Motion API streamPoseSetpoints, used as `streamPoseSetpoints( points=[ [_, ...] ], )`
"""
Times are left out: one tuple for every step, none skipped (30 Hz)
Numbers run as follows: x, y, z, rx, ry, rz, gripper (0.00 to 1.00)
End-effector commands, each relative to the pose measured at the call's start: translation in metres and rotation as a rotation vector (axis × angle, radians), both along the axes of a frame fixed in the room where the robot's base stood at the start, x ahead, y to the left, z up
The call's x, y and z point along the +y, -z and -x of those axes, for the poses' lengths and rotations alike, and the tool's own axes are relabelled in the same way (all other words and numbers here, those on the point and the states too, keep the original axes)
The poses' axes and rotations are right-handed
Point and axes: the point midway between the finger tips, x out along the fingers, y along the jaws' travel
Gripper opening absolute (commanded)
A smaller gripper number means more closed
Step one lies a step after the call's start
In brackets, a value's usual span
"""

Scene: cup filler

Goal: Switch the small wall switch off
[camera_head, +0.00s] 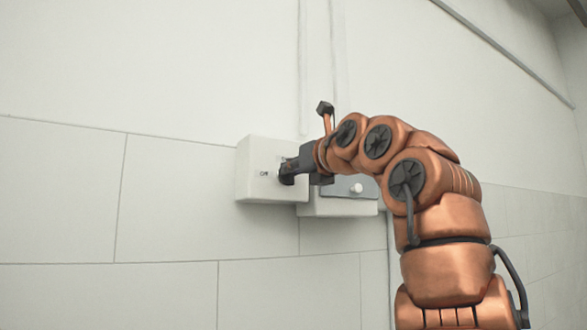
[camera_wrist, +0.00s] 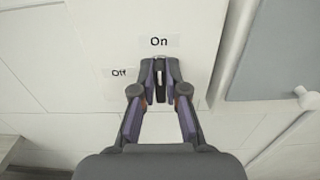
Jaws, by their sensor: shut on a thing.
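The small wall switch is a white box (camera_head: 257,170) on the wall in the head view. In the wrist view its white face (camera_wrist: 100,30) carries an "On" label (camera_wrist: 159,41) above and an "Off" label (camera_wrist: 119,73) to the left. My gripper (camera_head: 286,172) is at the front of the box in the head view. In the wrist view my gripper (camera_wrist: 160,84) is closed around a narrow dark lever (camera_wrist: 160,82) just below the "On" label. The fingers hide most of the lever, and it points roughly up toward "On".
A second box with a grey panel (camera_head: 348,186) and a white knob (camera_head: 356,188) is mounted just right of the switch. The grey panel also shows at the right of the wrist view (camera_wrist: 275,50). The tiled wall (camera_head: 170,200) left of the switch is clear.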

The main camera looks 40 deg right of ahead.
Motion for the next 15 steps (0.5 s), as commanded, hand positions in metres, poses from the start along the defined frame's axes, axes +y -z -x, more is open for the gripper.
streamPoseSetpoints(
  points=[
    [-0.0001,0.0,0.0,0.0,0.0,0.0,0.0],
    [0.0,0.0,0.0001,0.0,0.0,0.0,0.0],
    [0.0,0.0,0.0001,0.0,0.0,0.0,0.0],
    [0.0,0.0,0.0001,0.0,0.0,0.0,0.0],
    [0.0,0.0,0.0001,0.0,0.0,0.0,0.0],
    [0.0,-0.0001,0.0001,0.0,0.0,0.0,0.0],
    [0.0,0.0,0.0001,0.0,0.0,0.001,0.0],
    [-0.0001,0.0,0.0001,0.0,0.0,0.002,0.0],
    [0.0,-0.0001,0.0001,0.0,0.0,0.005,0.0],
    [-0.0001,0.0,0.0001,0.001,0.0,0.008,0.0],
    [-0.0001,-0.0001,0.0001,0.001,0.001,0.013,0.0],
    [-0.0002,-0.0001,0.0001,0.002,0.001,0.021,0.0],
    [-0.0005,-0.0001,0.0002,0.002,0.002,0.029,0.0],
    [-0.0007,-0.0001,0.0003,0.003,0.002,0.038,0.0],
    [-0.0008,-0.0001,0.0003,0.005,0.003,0.054,0.0]
  ],
)
